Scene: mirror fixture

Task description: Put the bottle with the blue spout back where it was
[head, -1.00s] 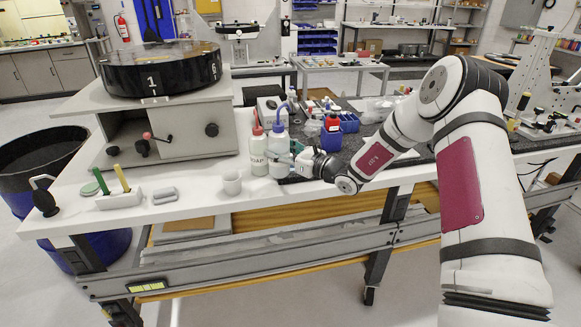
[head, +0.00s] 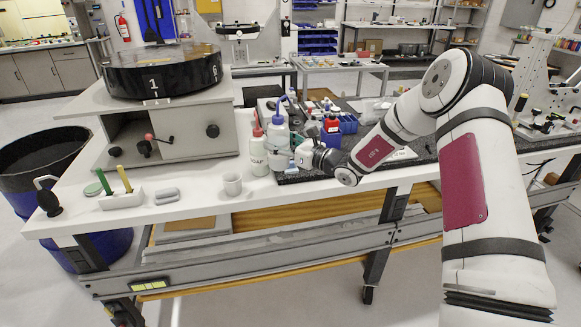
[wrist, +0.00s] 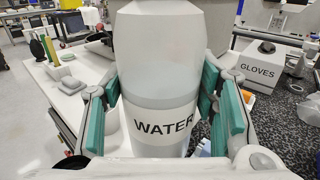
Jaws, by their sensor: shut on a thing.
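The bottle with the blue spout (head: 277,135) is a pale squeeze bottle with a blue cap. In the head view it is at the bench's front edge, just right of the bottle with the red top (head: 258,153). In the wrist view its body (wrist: 155,85) fills the middle and carries a WATER label. My gripper (head: 289,154) reaches it from the right. In the wrist view my gripper's teal fingers (wrist: 160,112) are shut around its sides. The bottle looks roughly upright. Its base is hidden, so I cannot tell whether it touches the bench.
A white mug (head: 232,184) stands left of the bottles, near the front edge. A box marked GLOVES (wrist: 258,66) shows in the wrist view.

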